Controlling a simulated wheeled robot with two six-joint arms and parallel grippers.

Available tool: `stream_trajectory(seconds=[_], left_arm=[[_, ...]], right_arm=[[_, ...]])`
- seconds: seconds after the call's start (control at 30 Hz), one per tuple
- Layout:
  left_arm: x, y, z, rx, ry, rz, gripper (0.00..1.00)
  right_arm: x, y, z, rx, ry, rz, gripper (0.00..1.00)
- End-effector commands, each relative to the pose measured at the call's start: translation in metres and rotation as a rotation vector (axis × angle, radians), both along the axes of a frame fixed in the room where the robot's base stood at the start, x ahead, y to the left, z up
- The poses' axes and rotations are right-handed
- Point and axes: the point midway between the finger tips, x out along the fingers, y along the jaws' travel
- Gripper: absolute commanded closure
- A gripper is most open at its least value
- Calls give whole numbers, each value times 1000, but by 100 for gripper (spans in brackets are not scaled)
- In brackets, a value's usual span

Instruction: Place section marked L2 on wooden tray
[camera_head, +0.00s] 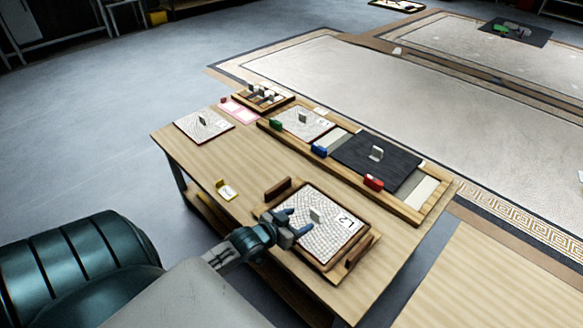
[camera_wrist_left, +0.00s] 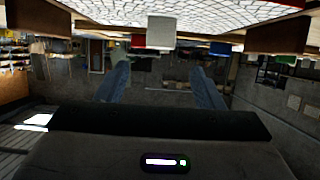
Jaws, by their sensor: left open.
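The section marked L2 (camera_head: 337,239) is a white mosaic panel with a dark edge and a small pale upright handle (camera_head: 316,215). It lies flat on a light wooden tray (camera_head: 322,269) with brown side blocks, near the table's front right. My left gripper (camera_head: 290,223) is open over the panel's left part, beside the handle. In the upside-down left wrist view, the handle (camera_wrist_left: 161,32) lies beyond the open fingertips, between their lines, and nothing is held. My right gripper does not show.
A long wooden frame (camera_head: 408,212) at the table's back holds a mosaic panel (camera_head: 302,122), a dark panel (camera_head: 388,170) and red, blue and green clamps. Another mosaic panel (camera_head: 203,125) lies far left. A yellow-edged card (camera_head: 227,191) stands left of the tray.

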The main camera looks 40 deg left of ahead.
Motion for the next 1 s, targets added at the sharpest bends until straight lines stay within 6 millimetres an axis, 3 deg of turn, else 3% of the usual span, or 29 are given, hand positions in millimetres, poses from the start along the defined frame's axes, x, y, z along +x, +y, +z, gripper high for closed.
stream_trajectory(seconds=[0.23, 0.63, 0.77, 1.0], left_arm=[[-21, 2, 9, 2, 1, -1, 38], [-24, 1, 7, 1, 9, 2, 38], [-41, -9, -16, 22, 111, 25, 38], [-117, -45, -82, 97, 499, 70, 38]], right_arm=[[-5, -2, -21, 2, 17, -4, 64], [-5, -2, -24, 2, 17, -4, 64], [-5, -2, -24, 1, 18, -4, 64], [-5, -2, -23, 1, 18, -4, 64]])
